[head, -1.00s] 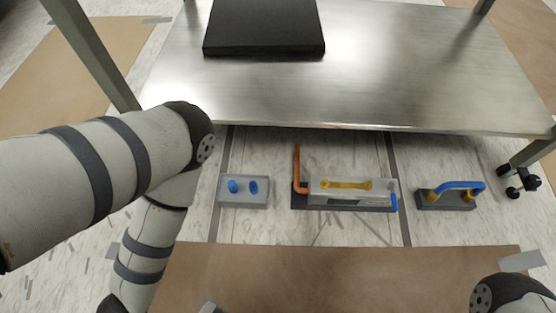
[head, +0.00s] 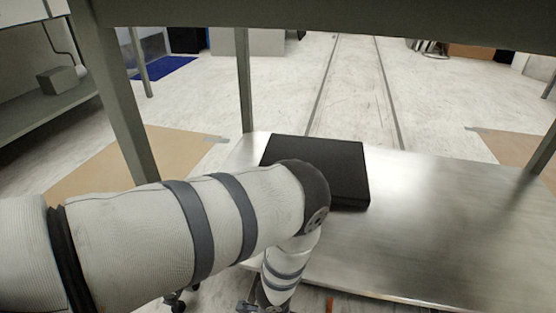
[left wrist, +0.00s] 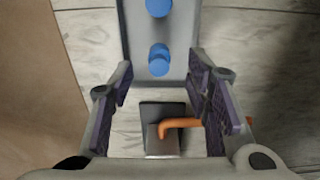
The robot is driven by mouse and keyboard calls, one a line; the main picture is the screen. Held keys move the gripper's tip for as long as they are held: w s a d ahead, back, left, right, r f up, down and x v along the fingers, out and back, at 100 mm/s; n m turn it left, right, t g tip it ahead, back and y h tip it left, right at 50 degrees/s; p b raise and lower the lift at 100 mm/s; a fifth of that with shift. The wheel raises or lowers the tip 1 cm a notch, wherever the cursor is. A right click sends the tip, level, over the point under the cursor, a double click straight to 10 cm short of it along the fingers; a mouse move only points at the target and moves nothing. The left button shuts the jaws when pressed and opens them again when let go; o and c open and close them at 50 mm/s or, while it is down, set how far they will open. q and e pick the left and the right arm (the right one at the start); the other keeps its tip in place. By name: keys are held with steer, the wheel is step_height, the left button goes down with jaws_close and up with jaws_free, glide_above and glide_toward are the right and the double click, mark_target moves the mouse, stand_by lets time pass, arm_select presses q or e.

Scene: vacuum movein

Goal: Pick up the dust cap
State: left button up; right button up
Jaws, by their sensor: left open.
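Two blue caps stand on a grey block (left wrist: 178,30) in the left wrist view. The nearer blue cap (left wrist: 159,60) is just beyond and between the fingertips, and the farther blue cap (left wrist: 158,6) is cut by the top edge. I cannot tell which of them is the dust cap. My left gripper (left wrist: 160,78) is open and empty, with its two fingers spread to either side of the nearer cap's line. In the head view the left arm reaches down past the table edge. The caps are out of that view, and my right gripper does not show.
An orange bent pipe (left wrist: 180,125) on a dark-based fixture lies below the fingers, close to the right one. In the head view a steel table (head: 440,220) carries a black flat box (head: 345,165). Table legs stand around it.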

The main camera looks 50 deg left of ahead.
arm_select(q)
step_height(320, 180, down, 4)
steer(key=shift+d+f+b, duration=0.15)
steer(key=shift+f+b, duration=0.05)
steer(key=shift+b, duration=0.75)
steer(key=shift+r, duration=0.15)
steer(key=shift+c, duration=0.5)
steer(key=c, duration=0.7)
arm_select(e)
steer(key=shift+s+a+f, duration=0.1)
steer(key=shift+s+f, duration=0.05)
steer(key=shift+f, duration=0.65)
arm_select(q)
steer(key=shift+c, duration=0.2)
